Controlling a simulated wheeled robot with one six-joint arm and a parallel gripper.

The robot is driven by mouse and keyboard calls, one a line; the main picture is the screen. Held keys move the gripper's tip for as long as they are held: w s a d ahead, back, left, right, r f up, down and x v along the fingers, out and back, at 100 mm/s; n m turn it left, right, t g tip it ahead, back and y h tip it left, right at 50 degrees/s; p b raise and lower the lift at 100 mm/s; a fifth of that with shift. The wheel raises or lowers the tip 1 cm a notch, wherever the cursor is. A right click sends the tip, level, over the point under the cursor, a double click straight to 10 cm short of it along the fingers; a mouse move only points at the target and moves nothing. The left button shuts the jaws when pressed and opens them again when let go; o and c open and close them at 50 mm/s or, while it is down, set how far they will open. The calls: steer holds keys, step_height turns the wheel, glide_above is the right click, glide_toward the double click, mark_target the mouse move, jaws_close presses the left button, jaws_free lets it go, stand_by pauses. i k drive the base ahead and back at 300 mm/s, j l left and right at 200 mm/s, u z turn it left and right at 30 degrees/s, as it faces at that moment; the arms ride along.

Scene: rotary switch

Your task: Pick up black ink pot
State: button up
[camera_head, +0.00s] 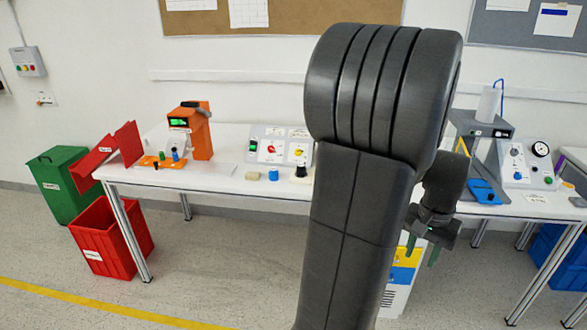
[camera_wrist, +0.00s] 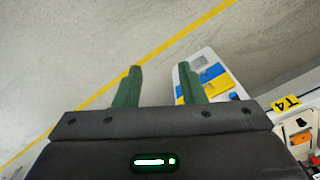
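A small black item with a pale base (camera_head: 301,173) stands on the white table in front of the switch panel. My gripper (camera_head: 422,250) hangs to the right of my arm, below table height and well apart from both. Its green fingers point down. In the wrist view my gripper (camera_wrist: 160,70) is open, with only floor between the fingers. No ink pot shows in that view.
The white table (camera_head: 225,183) also holds a blue pot (camera_head: 273,174), a beige pot (camera_head: 252,176), the switch panel (camera_head: 272,147) and the orange machine (camera_head: 198,132). Red (camera_head: 110,240) and green (camera_head: 62,185) bins stand left. My arm hides the table's middle. A white cabinet (camera_wrist: 207,70) is beside my gripper.

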mark_target(301, 168)
steer(key=i+u, duration=0.2)
steer(key=u, duration=0.25)
steer(key=i+l+u, duration=0.15)
steer(key=u, duration=0.3)
steer(key=i+l+u, duration=0.25)
steer(key=u, duration=0.15)
steer(key=i+l+u, duration=0.1)
steer(key=i+l, duration=0.15)
steer(key=l, duration=0.15)
steer(key=i+l, duration=0.25)
steer(key=l, duration=0.15)
steer(key=i+l+u, duration=0.15)
steer(key=l, duration=0.3)
steer(key=i+j, duration=0.05)
steer(key=i, duration=0.05)
